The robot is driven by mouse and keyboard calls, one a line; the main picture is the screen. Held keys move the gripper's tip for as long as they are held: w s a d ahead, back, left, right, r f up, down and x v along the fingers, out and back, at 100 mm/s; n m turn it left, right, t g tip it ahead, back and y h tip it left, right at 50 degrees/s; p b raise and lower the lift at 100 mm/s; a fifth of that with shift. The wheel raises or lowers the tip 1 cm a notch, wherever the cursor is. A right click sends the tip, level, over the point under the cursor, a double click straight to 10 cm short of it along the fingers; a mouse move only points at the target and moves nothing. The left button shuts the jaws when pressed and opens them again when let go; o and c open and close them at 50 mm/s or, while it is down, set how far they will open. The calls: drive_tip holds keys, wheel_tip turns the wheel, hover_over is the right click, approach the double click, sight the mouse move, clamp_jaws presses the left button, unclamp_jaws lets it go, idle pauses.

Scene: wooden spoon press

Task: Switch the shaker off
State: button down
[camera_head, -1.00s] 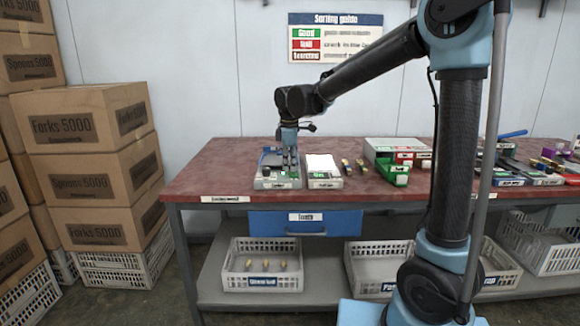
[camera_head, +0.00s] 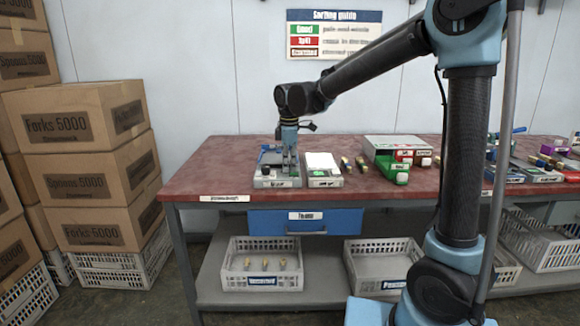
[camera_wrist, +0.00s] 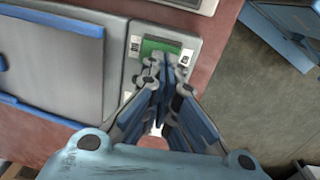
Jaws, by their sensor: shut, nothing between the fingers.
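The shaker (camera_head: 265,182) is a grey unit with a blue-edged plate at the left end of the red table. In the wrist view its grey body (camera_wrist: 116,62) shows, with the blue-edged plate (camera_wrist: 50,62) on the left and a green switch (camera_wrist: 168,46) on the panel. My gripper (camera_wrist: 162,62) is shut and empty, with its fingertips at the green switch and hiding part of it. I cannot tell whether they touch it. In the head view my gripper (camera_head: 290,172) points straight down over the shaker's front.
A grey unit with a white top (camera_head: 321,162) stands close to the right of the shaker. Beyond it are small bottles and a grey box (camera_head: 392,143) with green and red bins. A blue drawer (camera_head: 335,222) hangs below the table. Stacked cartons (camera_head: 75,125) stand at left.

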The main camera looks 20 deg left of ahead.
sight(289, 174)
drive_tip(key=shift+r, duration=0.15)
wheel_tip(289, 174, up, 14)
drive_tip(key=w, duration=0.1)
drive_tip(key=shift+w+a+f, duration=0.2)
drive_tip(key=shift+w, duration=0.05)
idle(0.5)
